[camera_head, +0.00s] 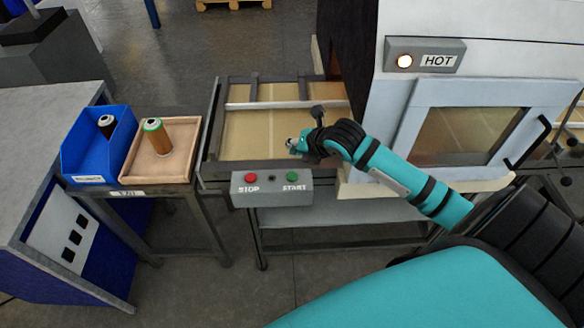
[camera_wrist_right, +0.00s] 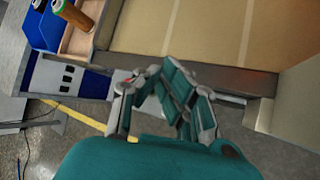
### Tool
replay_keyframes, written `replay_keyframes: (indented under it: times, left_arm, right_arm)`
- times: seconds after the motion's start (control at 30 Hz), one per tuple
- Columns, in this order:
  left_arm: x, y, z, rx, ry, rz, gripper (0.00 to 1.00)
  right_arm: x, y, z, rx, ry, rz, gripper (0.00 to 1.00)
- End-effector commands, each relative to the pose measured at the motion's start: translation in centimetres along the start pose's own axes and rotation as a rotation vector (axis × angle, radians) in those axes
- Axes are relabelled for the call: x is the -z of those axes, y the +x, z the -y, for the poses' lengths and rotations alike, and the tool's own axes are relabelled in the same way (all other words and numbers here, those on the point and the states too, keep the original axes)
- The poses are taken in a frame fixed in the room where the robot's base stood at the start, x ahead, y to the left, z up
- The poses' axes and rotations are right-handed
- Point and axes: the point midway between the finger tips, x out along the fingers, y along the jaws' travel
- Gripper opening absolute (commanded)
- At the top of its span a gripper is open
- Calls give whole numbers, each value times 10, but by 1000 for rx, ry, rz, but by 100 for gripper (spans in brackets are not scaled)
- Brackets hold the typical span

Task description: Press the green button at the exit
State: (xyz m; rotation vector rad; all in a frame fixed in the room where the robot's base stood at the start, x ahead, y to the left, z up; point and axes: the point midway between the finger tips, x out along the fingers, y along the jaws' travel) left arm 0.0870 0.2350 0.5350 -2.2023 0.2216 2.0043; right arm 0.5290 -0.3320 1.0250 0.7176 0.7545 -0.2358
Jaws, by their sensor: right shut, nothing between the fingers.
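The green button (camera_head: 292,177) is on a grey control box (camera_head: 271,197) at the front edge of the conveyor exit, above the word START. A red button (camera_head: 251,178) marked STOP is to its left. My right gripper (camera_head: 291,145) is shut and empty, above the conveyor end, a little behind and above the green button and apart from it. My left gripper is not in view.
The oven (camera_head: 470,90) with a HOT lamp stands right of the exit. The conveyor (camera_head: 248,133) is empty. Left of it, a wooden tray (camera_head: 183,160) holds a brown cartridge (camera_head: 157,138), and a blue bin (camera_head: 87,160) holds a dark one. Floor in front is clear.

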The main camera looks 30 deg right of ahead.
Motion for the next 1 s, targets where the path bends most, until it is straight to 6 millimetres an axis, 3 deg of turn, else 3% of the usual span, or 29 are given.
replay_keyframes:
  times: [0.37, 0.6, 1.0]
  left_arm:
    - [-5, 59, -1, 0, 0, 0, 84]
    - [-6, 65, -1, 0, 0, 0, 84]
    - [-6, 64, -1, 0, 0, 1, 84]
  right_arm:
    - [30, 41, 29, 0, 1, -1, 0]
    - [38, 52, 39, 2, -1, 0, 0]
    - [39, 53, 39, 1, 0, 0, 0]
